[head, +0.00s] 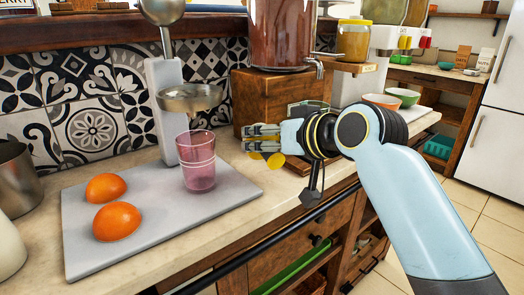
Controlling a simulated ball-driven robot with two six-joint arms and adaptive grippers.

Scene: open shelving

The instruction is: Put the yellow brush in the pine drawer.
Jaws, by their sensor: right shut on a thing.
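My right gripper (250,140) reaches in from the right above the counter and points left. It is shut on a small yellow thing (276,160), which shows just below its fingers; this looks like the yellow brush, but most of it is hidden. A wooden drawer front (290,245) with a dark knob is under the counter, below my right gripper. It looks shut, and I cannot tell whether it is the pine drawer. My left gripper is not in view.
A grey board (130,235) on the counter holds two orange halves (117,221), a pink glass (198,165) and a metal press (165,110). A wooden box (265,100) under a large dispenser stands behind my gripper. A green tray (290,268) lies below the drawer.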

